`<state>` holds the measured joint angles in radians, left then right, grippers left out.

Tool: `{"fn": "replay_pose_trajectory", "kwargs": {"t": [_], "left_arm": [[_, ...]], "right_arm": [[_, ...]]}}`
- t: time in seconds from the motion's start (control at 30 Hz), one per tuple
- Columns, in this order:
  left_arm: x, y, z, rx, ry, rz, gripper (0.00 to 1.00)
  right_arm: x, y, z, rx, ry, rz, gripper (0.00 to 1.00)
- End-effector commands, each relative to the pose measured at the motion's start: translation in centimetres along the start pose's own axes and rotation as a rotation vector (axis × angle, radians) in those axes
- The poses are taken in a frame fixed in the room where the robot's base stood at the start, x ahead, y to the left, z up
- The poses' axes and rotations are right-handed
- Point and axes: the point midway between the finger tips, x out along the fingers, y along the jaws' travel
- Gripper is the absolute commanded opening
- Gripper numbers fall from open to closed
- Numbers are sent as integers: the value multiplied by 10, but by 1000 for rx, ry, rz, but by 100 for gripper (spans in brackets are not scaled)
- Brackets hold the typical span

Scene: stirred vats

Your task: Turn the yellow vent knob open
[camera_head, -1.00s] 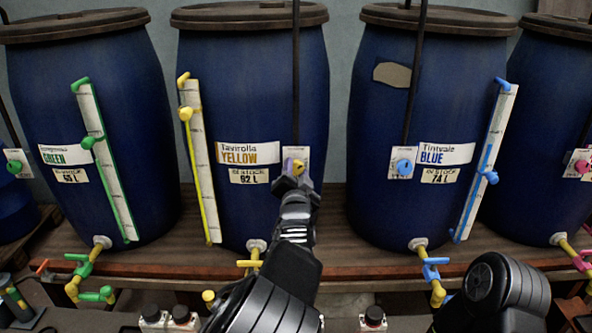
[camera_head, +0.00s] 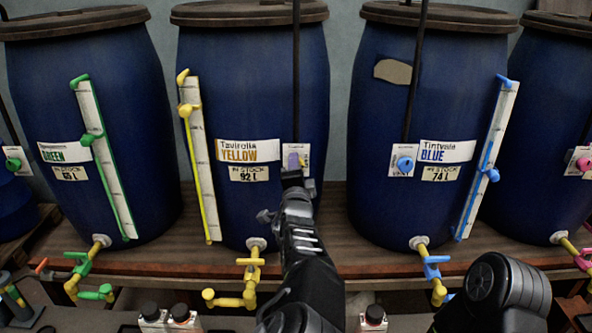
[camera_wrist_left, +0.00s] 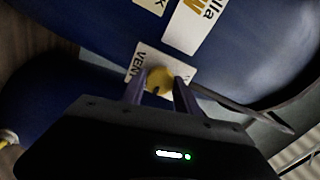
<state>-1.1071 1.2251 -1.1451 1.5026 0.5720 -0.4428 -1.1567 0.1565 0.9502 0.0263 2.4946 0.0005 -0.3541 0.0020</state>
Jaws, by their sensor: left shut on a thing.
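The yellow vent knob (camera_wrist_left: 160,79) sits on a white label plate marked VENT (camera_wrist_left: 187,73) on the yellow vat (camera_head: 230,100). In the left wrist view the knob is between the two purple fingers of my left gripper (camera_wrist_left: 160,92), which is shut on it. In the head view my left gripper (camera_head: 295,163) reaches up from below to the vat's front, right of the YELLOW label (camera_head: 248,150). There the gripper mostly hides the knob. My right gripper is out of view.
A dark vertical rod (camera_head: 296,70) stands just above the knob. The blue vat (camera_head: 430,110), with its own blue knob (camera_head: 404,165), is to the right; the green vat (camera_head: 90,90) is to the left. A yellow tap (camera_head: 250,272) is below.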

Motion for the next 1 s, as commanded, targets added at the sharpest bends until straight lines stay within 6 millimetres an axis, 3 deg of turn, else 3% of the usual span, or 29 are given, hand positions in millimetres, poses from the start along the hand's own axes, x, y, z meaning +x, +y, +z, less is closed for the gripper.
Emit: {"fn": "replay_pose_trajectory", "kwargs": {"t": [0.33, 0.37, 0.6, 1.0], "left_arm": [[0, 1, 0, 8, 1, 2, 0], [0, 1, 0, 8, 1, 2, 38], [0, 1, 0, 6, 0, 1, 58], [-6, 1, 0, 4, 0, 0, 59]], "right_arm": [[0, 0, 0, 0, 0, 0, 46], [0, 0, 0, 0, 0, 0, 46], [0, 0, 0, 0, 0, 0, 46], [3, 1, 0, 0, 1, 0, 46]]}}
